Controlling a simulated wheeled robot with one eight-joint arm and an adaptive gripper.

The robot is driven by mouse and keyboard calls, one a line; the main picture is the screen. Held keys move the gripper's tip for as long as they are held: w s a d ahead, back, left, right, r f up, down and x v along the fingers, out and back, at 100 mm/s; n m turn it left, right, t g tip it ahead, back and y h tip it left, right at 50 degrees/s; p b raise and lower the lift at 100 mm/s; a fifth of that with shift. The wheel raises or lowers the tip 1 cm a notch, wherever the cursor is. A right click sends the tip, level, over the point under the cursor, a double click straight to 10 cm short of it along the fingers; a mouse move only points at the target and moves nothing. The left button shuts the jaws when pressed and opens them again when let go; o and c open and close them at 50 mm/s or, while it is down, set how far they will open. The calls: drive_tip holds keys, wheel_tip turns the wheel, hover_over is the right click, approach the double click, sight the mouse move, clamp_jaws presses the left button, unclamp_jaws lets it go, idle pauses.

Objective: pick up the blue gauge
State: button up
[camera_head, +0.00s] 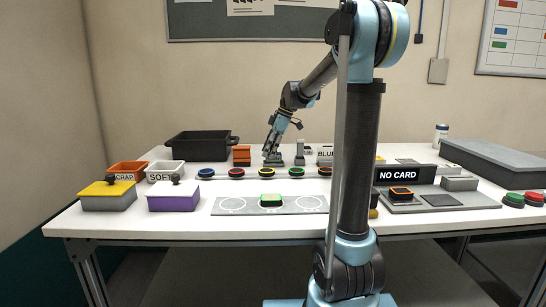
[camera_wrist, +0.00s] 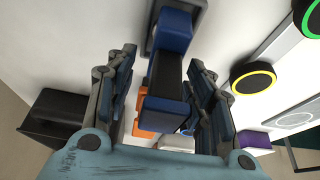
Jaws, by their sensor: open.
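The blue gauge (camera_wrist: 170,110) is a blue block with a dark face, standing in a grey base (camera_wrist: 192,8) in the wrist view. My gripper (camera_wrist: 165,92) is open, with one finger on each side of the gauge. Gaps show between the fingers and the gauge, so I cannot see contact. In the head view my gripper (camera_head: 273,152) is low over the back of the table, and it largely hides the gauge there.
A row of coloured-ring buttons (camera_head: 237,172) runs in front of my gripper. An orange block stack (camera_head: 241,155) and black bin (camera_head: 196,147) stand to its left, and a grey upright piece (camera_head: 300,155) to its right. A grey plate (camera_head: 228,206) lies nearer the front.

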clamp_jaws()
